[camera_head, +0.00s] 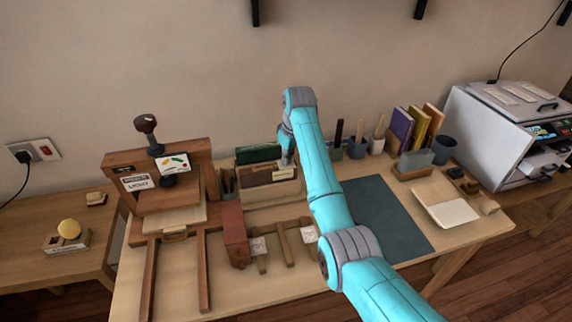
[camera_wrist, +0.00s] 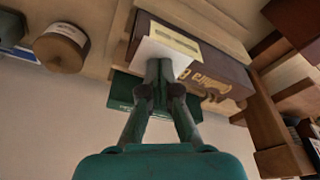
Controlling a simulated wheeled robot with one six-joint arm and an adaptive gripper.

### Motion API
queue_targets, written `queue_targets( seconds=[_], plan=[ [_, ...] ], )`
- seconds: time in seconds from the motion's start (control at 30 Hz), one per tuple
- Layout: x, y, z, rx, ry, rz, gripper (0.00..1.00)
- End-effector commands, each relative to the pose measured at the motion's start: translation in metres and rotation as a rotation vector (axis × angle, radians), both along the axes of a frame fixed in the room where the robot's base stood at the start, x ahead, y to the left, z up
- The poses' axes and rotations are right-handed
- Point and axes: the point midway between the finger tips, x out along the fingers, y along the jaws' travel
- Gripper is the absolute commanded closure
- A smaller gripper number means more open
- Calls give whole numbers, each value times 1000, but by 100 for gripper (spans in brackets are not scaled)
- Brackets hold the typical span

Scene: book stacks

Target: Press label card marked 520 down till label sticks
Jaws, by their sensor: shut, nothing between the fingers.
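A white label card (camera_wrist: 180,45) with a cream strip lies against the spine of a dark brown book (camera_wrist: 215,70) in the wrist view. Its number is too small to read. In the head view the card (camera_head: 284,173) shows as a pale patch at the right part of the brown book (camera_head: 256,178), which lies in a wooden cradle. My gripper (camera_wrist: 160,66) is shut and empty, with its fingertips over the card's lower edge. I cannot tell whether they touch it. In the head view my gripper (camera_head: 286,160) points down at the card.
A dark green book (camera_head: 257,153) is behind the brown one. A wooden press (camera_head: 150,165) stands left, and a red-brown block (camera_head: 234,232) in front. Pen cups (camera_head: 357,149) and upright books (camera_head: 402,124) stand to the right. The dark mat (camera_head: 385,215) is partly clear.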

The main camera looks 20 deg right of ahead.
Motion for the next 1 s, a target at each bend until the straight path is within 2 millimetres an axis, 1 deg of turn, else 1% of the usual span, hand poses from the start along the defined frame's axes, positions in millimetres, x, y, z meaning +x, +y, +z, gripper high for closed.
queue_targets(
  seconds=[1.0],
  plan=[
    [1, 0, 53, 1, -3, 0, 100]
  ],
)
